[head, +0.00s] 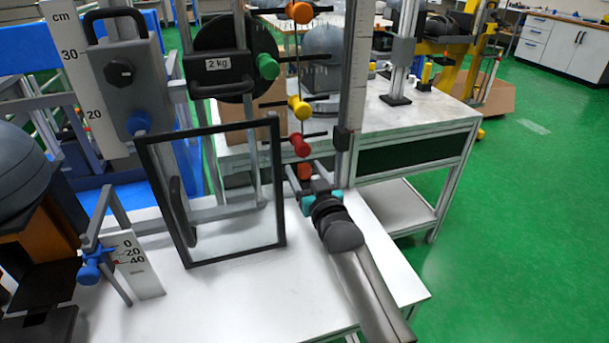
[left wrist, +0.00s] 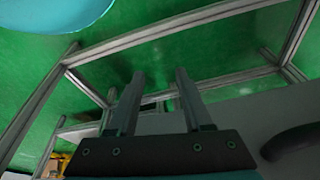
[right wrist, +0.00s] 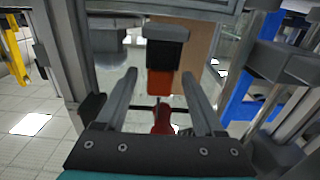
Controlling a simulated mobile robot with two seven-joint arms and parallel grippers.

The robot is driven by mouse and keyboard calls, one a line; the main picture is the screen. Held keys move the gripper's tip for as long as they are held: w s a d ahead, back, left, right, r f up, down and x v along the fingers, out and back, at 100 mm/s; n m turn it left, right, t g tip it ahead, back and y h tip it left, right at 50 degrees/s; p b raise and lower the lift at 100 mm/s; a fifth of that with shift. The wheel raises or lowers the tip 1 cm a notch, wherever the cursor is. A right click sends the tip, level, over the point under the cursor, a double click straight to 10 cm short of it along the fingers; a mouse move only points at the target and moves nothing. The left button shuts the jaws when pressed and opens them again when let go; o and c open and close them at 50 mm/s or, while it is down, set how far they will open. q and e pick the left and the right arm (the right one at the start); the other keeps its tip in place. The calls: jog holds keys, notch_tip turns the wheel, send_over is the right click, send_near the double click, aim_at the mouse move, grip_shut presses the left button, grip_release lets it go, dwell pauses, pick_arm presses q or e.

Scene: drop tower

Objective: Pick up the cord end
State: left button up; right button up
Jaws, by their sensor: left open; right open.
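A thin dark cord hangs beside the upright measuring post (head: 357,70), past a yellow knob (head: 299,108) and a red knob (head: 299,146). An orange-red piece (head: 304,171) below them looks like the cord end. My right gripper (head: 303,178) is open around or just in front of this piece; I cannot tell which. In the right wrist view an orange block with a dark top (right wrist: 160,84) shows between the open fingers (right wrist: 159,76), with a red knob (right wrist: 162,119) below. My left gripper (left wrist: 160,76) is open and empty, and out of the head view.
A black-framed clear panel (head: 238,190) stands on the white table (head: 235,305), left of my right gripper. In the left wrist view a table frame (left wrist: 190,22) lies ahead of the fingers.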

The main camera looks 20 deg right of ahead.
grip_shut()
dwell(0.4)
